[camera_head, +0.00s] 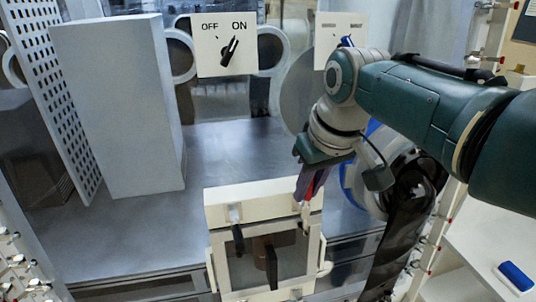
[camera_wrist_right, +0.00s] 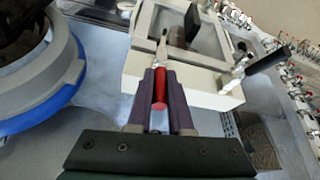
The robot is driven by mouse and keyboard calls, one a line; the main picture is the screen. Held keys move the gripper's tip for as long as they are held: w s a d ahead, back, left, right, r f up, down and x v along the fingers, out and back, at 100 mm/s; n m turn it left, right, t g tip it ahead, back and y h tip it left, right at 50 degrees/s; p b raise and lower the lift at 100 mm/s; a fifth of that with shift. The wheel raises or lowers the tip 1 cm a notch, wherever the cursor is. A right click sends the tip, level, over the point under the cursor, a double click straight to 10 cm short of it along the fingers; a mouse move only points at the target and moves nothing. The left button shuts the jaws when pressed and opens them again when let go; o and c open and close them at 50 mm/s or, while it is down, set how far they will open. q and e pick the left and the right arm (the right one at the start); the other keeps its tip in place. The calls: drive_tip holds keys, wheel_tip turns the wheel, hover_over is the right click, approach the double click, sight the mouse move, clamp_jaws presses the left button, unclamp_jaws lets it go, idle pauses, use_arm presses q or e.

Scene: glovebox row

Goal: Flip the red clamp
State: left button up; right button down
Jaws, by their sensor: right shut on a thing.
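The red clamp's handle (camera_wrist_right: 160,90) lies between the two purple fingers of my right gripper (camera_wrist_right: 161,92) in the right wrist view. A grey metal part extends from the handle toward the cream frame (camera_wrist_right: 200,76). In the head view my right gripper (camera_head: 312,182) reaches down to the top right corner of the cream framed box (camera_head: 250,212). Only a sliver of red shows there between the fingers; the rest is hidden. My right gripper is shut on the red handle. My left gripper is not in view.
A black handle (camera_head: 271,266) stands at the box's window, and another (camera_wrist_right: 268,61) shows at its side in the wrist view. A tall grey block (camera_head: 120,110) stands left. A blue-rimmed round port (camera_wrist_right: 62,90) is close beside the gripper. The metal bench (camera_head: 235,150) behind is clear.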

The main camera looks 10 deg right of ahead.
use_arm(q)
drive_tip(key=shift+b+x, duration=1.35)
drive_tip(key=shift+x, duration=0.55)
use_arm(e)
drive_tip(key=shift+w+f+g, duration=0.1)
drive_tip(key=shift+w+g, duration=0.3)
drive_tip(key=shift+g, duration=0.6)
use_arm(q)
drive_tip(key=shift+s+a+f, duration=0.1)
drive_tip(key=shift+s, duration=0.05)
use_arm(e)
drive_tip(key=c, duration=0.8)
unclamp_jaws()
